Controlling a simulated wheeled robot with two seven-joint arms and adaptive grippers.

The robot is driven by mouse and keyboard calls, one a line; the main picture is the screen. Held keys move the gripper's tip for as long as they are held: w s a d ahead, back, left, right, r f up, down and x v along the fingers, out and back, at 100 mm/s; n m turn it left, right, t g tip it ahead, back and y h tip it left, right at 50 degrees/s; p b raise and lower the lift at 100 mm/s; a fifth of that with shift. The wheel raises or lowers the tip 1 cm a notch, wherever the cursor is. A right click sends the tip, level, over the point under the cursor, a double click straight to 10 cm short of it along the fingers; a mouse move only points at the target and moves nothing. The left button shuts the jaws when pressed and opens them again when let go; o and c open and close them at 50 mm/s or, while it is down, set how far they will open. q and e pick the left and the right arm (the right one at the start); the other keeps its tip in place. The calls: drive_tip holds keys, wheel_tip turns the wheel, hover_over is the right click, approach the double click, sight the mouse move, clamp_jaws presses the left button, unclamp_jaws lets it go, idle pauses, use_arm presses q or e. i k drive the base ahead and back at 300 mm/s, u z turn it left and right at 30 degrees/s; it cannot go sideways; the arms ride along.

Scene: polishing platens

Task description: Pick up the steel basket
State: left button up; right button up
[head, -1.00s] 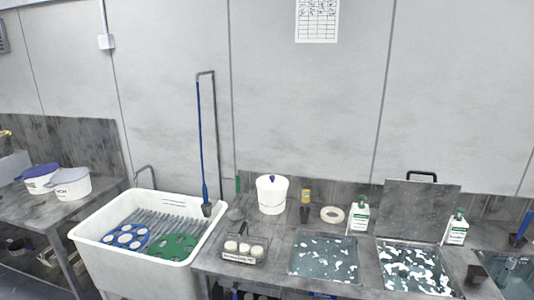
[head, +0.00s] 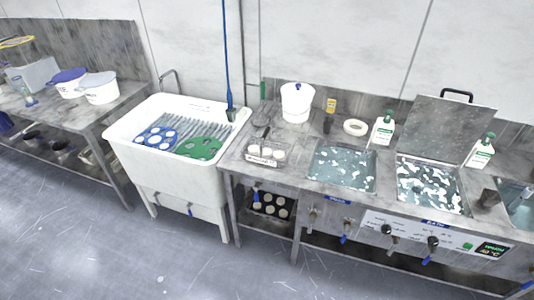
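The steel basket (head: 266,160) is a small wire basket with white round pieces in it. It sits on the steel bench top (head: 240,168), near the left end and left of the first water bath. A label shows on its front side. Neither of my grippers shows in the head view.
A white sink (head: 124,130) with blue and green perforated discs stands left of the bench. A white lidded bucket (head: 296,104) stands behind the basket. A lower shelf holds a dark tray (head: 271,206). Open floor (head: 150,255) lies in front.

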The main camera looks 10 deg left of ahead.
sight(258, 159)
drive_tip(key=u, duration=1.65)
drive_tip(key=i, duration=3.2)
drive_tip(key=z, duration=3.65)
